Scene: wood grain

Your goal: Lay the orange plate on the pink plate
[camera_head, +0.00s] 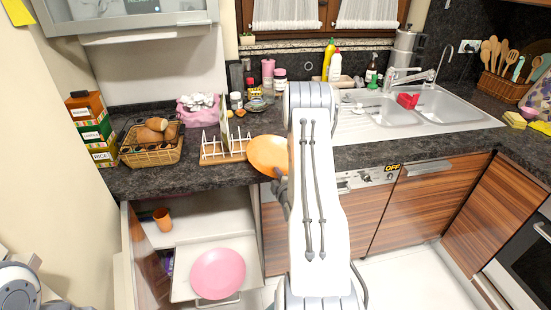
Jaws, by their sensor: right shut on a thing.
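The orange plate (266,155) is tilted in front of the counter edge, just right of the dish rack. My right gripper (279,180) is shut on its lower right edge; my own arm hides part of the gripper. The pink plate (217,273) lies flat in the pulled-out white drawer at the lower left, below and left of the orange plate and apart from it. My left gripper is out of view; only a bit of what seems to be my left arm shows at the bottom left corner.
A wooden dish rack (222,151) with white prongs stands on the dark counter (215,178). A wicker basket (150,155) is left of it. An orange cup (162,219) stands in an open compartment behind the pink plate. A cabinet door (146,262) stands open at left.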

